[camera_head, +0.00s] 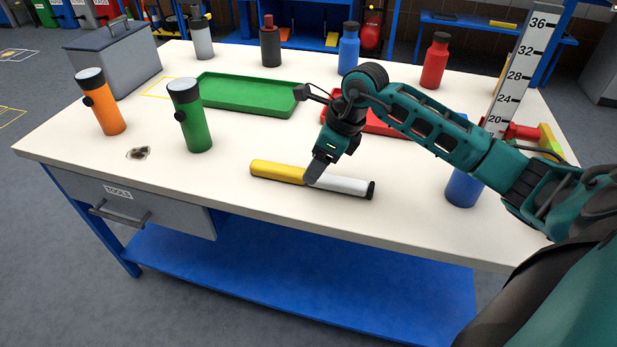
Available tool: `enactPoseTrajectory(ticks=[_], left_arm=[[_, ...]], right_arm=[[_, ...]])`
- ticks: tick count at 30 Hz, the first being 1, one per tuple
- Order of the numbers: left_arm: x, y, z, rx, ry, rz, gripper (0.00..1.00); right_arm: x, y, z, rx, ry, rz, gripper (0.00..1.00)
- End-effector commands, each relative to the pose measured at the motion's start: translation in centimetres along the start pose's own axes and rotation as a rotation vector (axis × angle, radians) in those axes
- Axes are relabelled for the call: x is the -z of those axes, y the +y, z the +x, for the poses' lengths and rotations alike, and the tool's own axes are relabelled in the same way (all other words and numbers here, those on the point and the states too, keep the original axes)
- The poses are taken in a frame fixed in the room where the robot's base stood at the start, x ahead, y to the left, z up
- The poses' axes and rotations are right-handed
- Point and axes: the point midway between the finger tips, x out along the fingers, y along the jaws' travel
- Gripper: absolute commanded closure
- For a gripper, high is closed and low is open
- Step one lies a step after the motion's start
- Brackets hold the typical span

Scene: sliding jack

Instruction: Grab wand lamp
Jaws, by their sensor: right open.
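The wand lamp (345,185) lies flat near the front edge of the white workbench (220,170). It has a yellow handle on the left, a whitish tube on the right and a dark end cap. My right gripper (314,175) points down at its middle, where yellow meets white, and its fingers overlap the lamp there. The jaws are open; I cannot tell whether a finger touches the lamp. The fingers hide a small part of the lamp. My left gripper does not show.
An orange flashlight (104,108) and a green flashlight (190,120) stand on the left. A green tray (250,95) and a red tray (375,125) lie behind. A blue cylinder (462,187) and a height scale (515,85) are near my right arm. The bench front left of the lamp is clear.

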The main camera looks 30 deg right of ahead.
Motion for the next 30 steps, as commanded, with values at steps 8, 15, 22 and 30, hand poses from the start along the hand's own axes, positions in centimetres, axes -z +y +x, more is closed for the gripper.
enactPoseTrajectory(ticks=[8,15,22,30], left_arm=[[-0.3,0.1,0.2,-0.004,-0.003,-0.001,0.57],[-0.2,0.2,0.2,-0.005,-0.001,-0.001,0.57],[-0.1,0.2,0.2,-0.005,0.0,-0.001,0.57],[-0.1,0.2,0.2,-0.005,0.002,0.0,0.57]], right_arm=[[0.2,-0.4,3.9,-0.003,0.0,0.001,0.36],[0.2,-0.4,4.2,-0.001,0.0,0.001,0.36],[0.2,-0.4,4.2,-0.001,0.0,0.001,0.54],[0.2,-0.4,4.2,-0.001,-0.001,0.001,0.8]])
